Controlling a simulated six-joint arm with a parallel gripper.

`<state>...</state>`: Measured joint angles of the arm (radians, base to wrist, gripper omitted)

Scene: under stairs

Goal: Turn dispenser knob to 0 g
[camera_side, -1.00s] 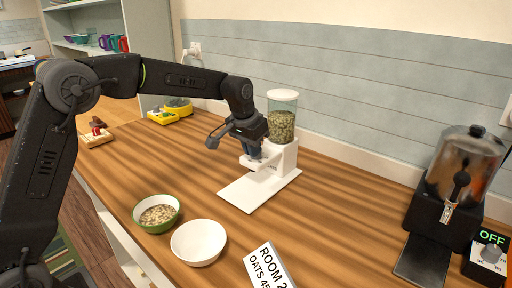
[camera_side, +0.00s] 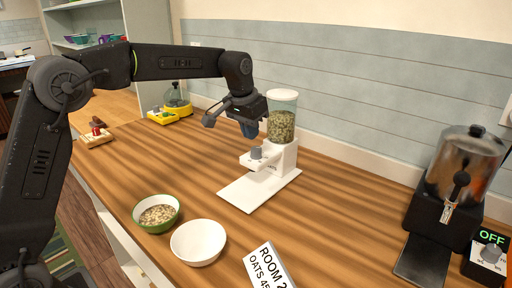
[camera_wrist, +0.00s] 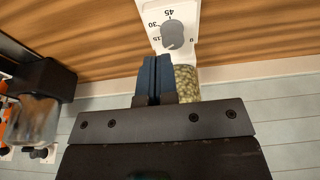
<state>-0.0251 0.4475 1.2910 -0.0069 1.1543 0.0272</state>
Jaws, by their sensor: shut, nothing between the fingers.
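The white dispenser (camera_side: 285,160) stands on the wooden counter with a clear hopper (camera_side: 282,118) of oats. Its grey knob (camera_side: 257,153) sits upright on the projecting arm and also shows at the top of the wrist view (camera_wrist: 172,35). In the wrist view, 45, 30 and 15 are printed around the knob, with another mark, probably 0, at its right. I cannot tell exactly which mark the knob points to. My gripper (camera_side: 250,132) is shut and empty, above the knob and apart from it. Its blue fingers (camera_wrist: 153,72) show pressed together in the wrist view.
A green bowl of oats (camera_side: 158,212) and an empty white bowl (camera_side: 198,243) stand in front. An urn (camera_side: 466,170) and a control box reading OFF (camera_side: 488,252) are at the right. The wall is close behind.

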